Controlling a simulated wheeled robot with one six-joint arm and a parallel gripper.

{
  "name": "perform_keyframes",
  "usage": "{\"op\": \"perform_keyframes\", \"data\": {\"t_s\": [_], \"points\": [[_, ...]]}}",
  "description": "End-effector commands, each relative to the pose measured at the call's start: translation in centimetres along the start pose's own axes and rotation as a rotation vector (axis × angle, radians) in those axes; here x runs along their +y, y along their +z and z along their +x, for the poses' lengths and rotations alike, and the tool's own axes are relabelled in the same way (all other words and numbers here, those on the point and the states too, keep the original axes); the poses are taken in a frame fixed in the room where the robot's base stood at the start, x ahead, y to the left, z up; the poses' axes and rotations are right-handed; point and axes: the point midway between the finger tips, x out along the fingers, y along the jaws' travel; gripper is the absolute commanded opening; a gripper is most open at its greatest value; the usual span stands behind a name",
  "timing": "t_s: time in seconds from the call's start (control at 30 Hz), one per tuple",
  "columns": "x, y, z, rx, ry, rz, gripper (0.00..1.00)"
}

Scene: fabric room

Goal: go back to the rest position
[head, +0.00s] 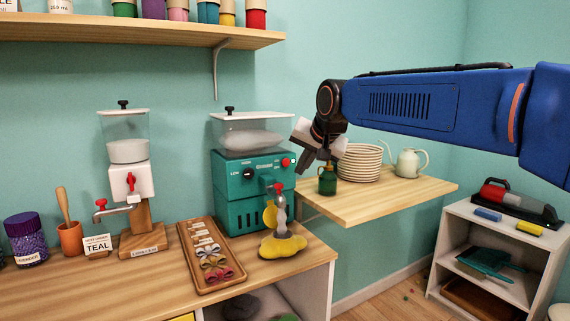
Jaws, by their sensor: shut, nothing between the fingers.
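My gripper (312,157) hangs at the end of my blue arm, which reaches in from the right edge of the head view. Its dark fingers point down and are shut with nothing between them. It shows in front of the wall, right of the teal machine (240,180) and just above the small green bottle (327,182) in the picture. I cannot tell its exact distance from the bottle.
The wall table (420,190) bears stacked plates (360,163) and a pale teapot (408,164). The wooden counter (150,285) holds a dispenser (127,165), a tray (186,240) of bows and a yellow-grey object (283,246). A shelf (120,30) hangs upper left; a white rack (455,225) stands right.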

Motion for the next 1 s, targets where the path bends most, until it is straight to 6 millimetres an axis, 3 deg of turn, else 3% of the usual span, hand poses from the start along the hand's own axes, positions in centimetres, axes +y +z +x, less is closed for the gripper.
{"op": "perform_keyframes", "data": {"t_s": [0.43, 0.57, 0.77, 1.0], "points": [[0.5, 0.4, -0.5, 0.000, 0.001, 0.000, 0.00], [2.3, 0.9, -1.4, -0.001, 0.018, -0.007, 0.00], [9.8, 4.3, -4.6, -0.019, 0.089, -0.047, 0.00], [19.6, 10.9, -8.5, -0.061, 0.184, -0.102, 0.00]]}}
